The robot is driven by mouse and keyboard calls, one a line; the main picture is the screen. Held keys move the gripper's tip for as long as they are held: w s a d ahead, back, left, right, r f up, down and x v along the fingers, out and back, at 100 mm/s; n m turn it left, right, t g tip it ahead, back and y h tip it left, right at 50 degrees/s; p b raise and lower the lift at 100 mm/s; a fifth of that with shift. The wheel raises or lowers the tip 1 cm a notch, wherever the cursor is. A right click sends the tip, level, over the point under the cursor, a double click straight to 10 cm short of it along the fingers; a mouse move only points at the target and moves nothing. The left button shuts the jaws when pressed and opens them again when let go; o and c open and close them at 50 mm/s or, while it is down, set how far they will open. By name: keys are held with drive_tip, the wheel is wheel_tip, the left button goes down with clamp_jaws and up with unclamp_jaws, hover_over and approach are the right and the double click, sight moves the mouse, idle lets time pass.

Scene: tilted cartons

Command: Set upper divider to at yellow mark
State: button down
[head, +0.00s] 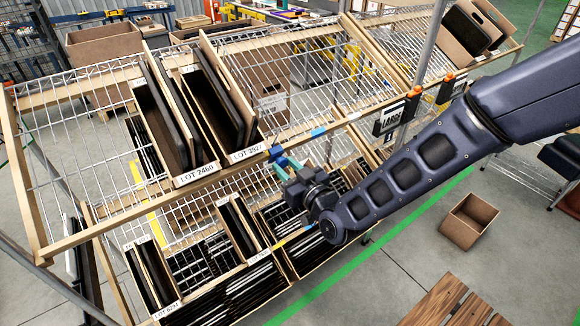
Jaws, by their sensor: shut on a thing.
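My gripper (284,165) is at the front wooden rail (225,163) of the upper tilted shelf, just right of the carton labelled LOT 3927 (211,95). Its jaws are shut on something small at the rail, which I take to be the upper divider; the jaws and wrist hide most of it. A blue patch shows at the jaw tips, and another blue mark (318,132) sits on the rail to the right. I cannot clearly make out a yellow mark on the upper rail.
The carton LOT 2460 (184,175) stands left of LOT 3927. Bare wire shelf (325,75) lies to their right. A black tag (390,117) hangs on the rail near my arm. Several narrow cartons stand on the lower shelf. An empty box (468,221) is on the floor.

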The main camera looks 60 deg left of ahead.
drive_tip(key=shift+s, duration=0.3)
drive_tip(key=c, duration=1)
unclamp_jaws()
drive_tip(key=shift+c, duration=0.2)
drive_tip(key=shift+w, duration=0.1)
drive_tip(key=shift+d, duration=0.15)
drive_tip(key=d, duration=1)
drive_tip(key=shift+d, duration=0.25)
